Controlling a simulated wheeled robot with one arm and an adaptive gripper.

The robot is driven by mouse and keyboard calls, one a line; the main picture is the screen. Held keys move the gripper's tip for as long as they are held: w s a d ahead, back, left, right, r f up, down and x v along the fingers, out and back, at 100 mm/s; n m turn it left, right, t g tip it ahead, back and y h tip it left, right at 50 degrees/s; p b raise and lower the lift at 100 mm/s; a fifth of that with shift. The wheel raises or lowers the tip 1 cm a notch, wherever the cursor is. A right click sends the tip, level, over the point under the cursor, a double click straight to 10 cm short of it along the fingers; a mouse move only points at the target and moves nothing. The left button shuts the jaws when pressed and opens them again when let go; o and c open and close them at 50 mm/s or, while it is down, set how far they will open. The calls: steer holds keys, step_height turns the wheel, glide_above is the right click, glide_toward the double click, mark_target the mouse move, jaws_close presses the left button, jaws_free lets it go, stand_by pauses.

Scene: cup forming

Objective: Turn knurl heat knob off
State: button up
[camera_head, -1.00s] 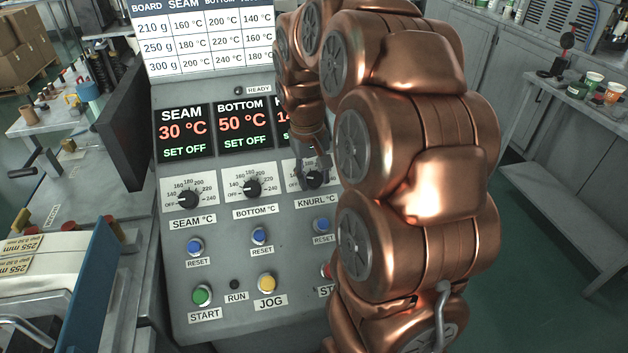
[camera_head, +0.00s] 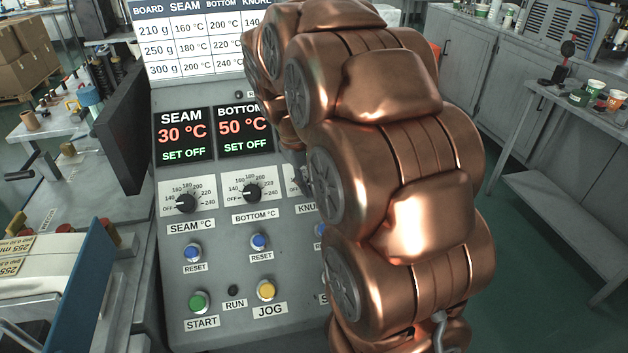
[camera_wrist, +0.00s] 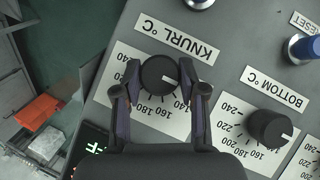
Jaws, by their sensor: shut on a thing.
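The black knurl heat knob (camera_wrist: 156,70) sits on its white dial plate in the wrist view, where the panel appears upside down. My gripper (camera_wrist: 161,74) is shut on the knob, one finger on each side. The knob's white mark points right and slightly down, much like the mark on the bottom knob (camera_wrist: 267,127). The right finger covers part of the scale there, and I cannot read what the mark points at. In the head view my arm hides the knurl knob, its display and my gripper; only the left edge of its dial plate (camera_head: 292,181) shows.
The seam knob (camera_head: 186,202) and bottom knob stand left on the panel; their displays read SET OFF. Blue reset buttons (camera_head: 193,252), a green start button (camera_head: 198,301) and a yellow jog button (camera_head: 266,290) lie below. A dark side panel (camera_head: 122,120) juts out left.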

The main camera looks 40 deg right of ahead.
steer(key=o, duration=1.1)
steer(key=shift+o, duration=0.2)
steer(key=v, duration=1.2)
steer(key=s+a+f+y, duration=0.1)
steer(key=s+a+f, duration=0.4)
steer(key=s, duration=0.2)
steer(key=s+a+f+y, duration=0.1)
steer(key=s+a+f, duration=0.4)
steer(key=s, duration=0.3)
steer(key=s+a+f+g+y, duration=0.1)
steer(key=s+a+f, duration=0.4)
steer(key=s, duration=0.3)
steer(key=shift+s+a+n+p, duration=0.25)
steer(key=shift+a+n+p, duration=0.15)
steer(key=shift+a, duration=0.35)
